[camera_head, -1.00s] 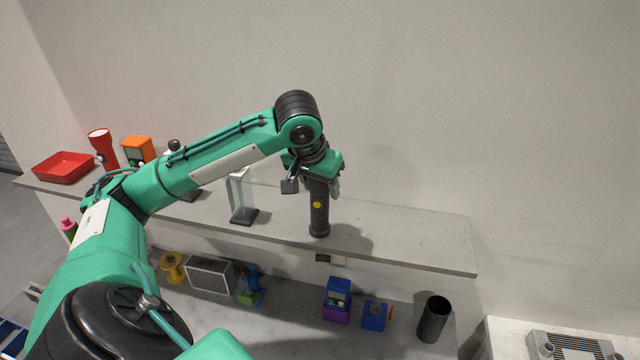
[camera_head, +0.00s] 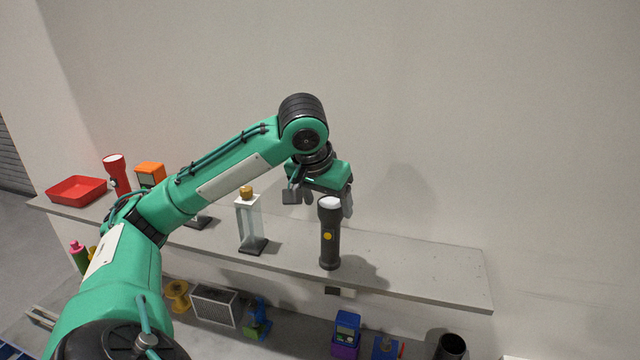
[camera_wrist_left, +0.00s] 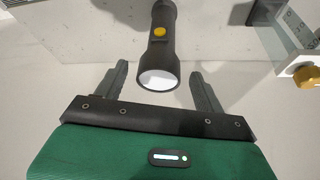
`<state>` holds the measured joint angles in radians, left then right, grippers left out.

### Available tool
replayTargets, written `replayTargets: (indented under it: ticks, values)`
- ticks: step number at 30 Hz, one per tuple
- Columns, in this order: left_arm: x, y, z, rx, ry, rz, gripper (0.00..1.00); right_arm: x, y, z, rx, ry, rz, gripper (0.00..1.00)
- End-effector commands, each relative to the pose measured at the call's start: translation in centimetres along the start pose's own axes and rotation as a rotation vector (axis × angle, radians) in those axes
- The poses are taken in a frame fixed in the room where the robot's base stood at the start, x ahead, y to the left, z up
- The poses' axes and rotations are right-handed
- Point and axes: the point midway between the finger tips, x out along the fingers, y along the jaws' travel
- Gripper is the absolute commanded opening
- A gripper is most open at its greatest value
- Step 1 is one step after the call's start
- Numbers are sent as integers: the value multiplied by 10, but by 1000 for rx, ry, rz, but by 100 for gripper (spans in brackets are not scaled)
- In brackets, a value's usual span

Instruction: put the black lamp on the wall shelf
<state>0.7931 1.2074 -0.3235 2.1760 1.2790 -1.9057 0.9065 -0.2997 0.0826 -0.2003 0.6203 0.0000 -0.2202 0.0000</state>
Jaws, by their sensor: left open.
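The black lamp (camera_head: 329,235) is a dark torch with a white lens on top and a yellow button. It stands upright on the grey wall shelf (camera_head: 420,264). My left gripper (camera_head: 320,200) is open and above and behind the lamp's top in the head view. In the left wrist view, the lamp (camera_wrist_left: 164,50) has its white lens end near the gap between the two open fingers (camera_wrist_left: 160,85), and nothing is gripped. My right gripper is not in view.
A clear-sided lantern (camera_head: 250,225) with a gold knob stands left of the lamp. A red torch (camera_head: 117,176), an orange box (camera_head: 150,173) and a red tray (camera_head: 76,190) are further left. The shelf's right end is clear. Several items stand on a lower surface.

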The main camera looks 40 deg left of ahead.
Motion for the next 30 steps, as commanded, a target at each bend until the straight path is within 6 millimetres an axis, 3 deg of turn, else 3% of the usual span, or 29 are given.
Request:
replayTargets:
  ticks: [6, 15, 30]
  values:
    - [-32, 0, -1, -1, 4, 0, 71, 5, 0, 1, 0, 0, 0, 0]
    - [-62, 0, -1, 0, 3, -2, 71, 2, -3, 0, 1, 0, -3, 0]
    - [-70, 0, 0, 0, 0, 0, 71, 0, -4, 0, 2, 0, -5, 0]
